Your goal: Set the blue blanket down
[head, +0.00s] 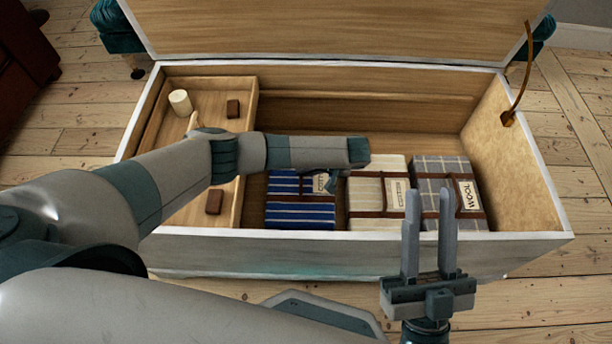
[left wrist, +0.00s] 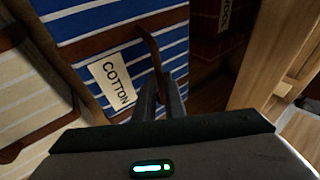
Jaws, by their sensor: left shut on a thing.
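The blue blanket (head: 300,200), folded, with white stripes and a brown strap, is inside the open chest, left of the cream blanket. In the left wrist view the blue blanket (left wrist: 75,22) shows a "COTTON" label. My left gripper (head: 332,184) reaches over it from the left. In the left wrist view its fingers (left wrist: 162,100) are shut at the brown strap beside the label. Whether the blanket rests on the chest floor or hangs slightly above it, I cannot tell. My right gripper (head: 428,230) is open and empty, fingers up, in front of the chest's near wall.
The cream striped blanket (head: 365,205) and grey plaid blanket (head: 428,172) lie side by side to the right. A wooden tray (head: 245,120) holding small items fills the chest's left end. A dark red folded item (left wrist: 200,45) shows in the left wrist view. The lid stands open.

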